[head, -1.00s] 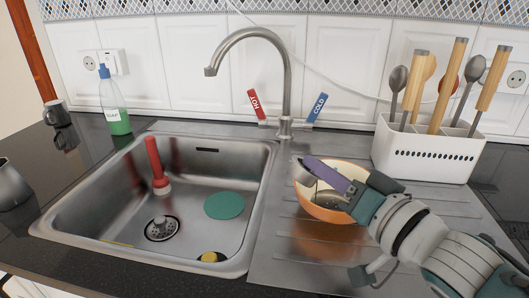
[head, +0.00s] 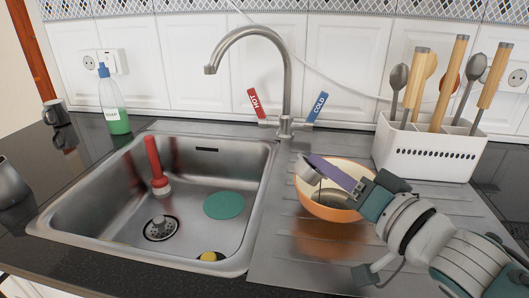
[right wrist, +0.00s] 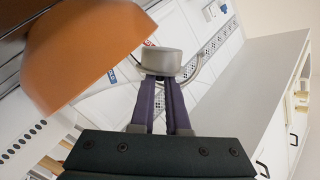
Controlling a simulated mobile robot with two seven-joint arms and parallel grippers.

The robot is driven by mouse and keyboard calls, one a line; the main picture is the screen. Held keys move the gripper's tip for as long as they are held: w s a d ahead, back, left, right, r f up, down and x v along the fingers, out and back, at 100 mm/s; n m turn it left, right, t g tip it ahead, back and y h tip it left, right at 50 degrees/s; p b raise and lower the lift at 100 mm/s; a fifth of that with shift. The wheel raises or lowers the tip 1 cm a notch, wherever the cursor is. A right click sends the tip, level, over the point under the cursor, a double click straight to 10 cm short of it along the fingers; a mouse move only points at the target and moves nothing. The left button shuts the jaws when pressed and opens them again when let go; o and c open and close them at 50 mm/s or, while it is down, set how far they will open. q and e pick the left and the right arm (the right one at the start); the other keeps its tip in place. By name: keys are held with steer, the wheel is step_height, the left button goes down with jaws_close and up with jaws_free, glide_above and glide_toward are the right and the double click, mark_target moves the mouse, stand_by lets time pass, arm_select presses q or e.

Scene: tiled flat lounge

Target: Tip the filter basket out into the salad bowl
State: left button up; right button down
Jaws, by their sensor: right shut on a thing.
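The salad bowl (head: 343,216) is orange outside and cream inside, and stands on the ribbed drainer right of the sink. My right gripper (head: 320,166) reaches over it from the right, its purple fingers shut on the filter basket (head: 306,174). The small grey metal basket is at the bowl's left rim, partly hidden by the fingers. In the right wrist view the basket (right wrist: 161,59) sits at the fingertips (right wrist: 160,82), with the orange bowl (right wrist: 85,52) to its left. I cannot see the basket's contents. My left gripper is not in view.
The sink (head: 100,222) holds a red-handled plunger (head: 155,160), a green disc (head: 224,205) and a yellow-and-black item (head: 211,256). The tap (head: 287,85) stands behind. A white utensil holder (head: 425,150) is at back right, a soap bottle (head: 112,105) at back left.

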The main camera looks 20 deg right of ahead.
steer(key=shift+d+m+b, duration=0.35)
steer(key=shift+m+b, duration=0.05)
steer(key=shift+m, duration=0.3)
stand_by(0.8)
steer(key=shift+s+d+m+t+b, duration=0.1)
steer(key=shift+d+m+t+b, duration=0.1)
steer(key=shift+m+b, duration=0.5)
steer(key=shift+w+d+m+t+b, duration=0.1)
steer(key=shift+d+m+t+b, duration=0.2)
steer(key=shift+m, duration=0.75)
steer(key=shift+s+m+t+b, duration=0.1)
steer(key=shift+m+b, duration=0.5)
steer(key=shift+m, duration=0.25)
stand_by(2.4)
steer(key=shift+d+m+t+h, duration=0.3)
steer(key=shift+d+m, duration=0.5)
stand_by(0.7)
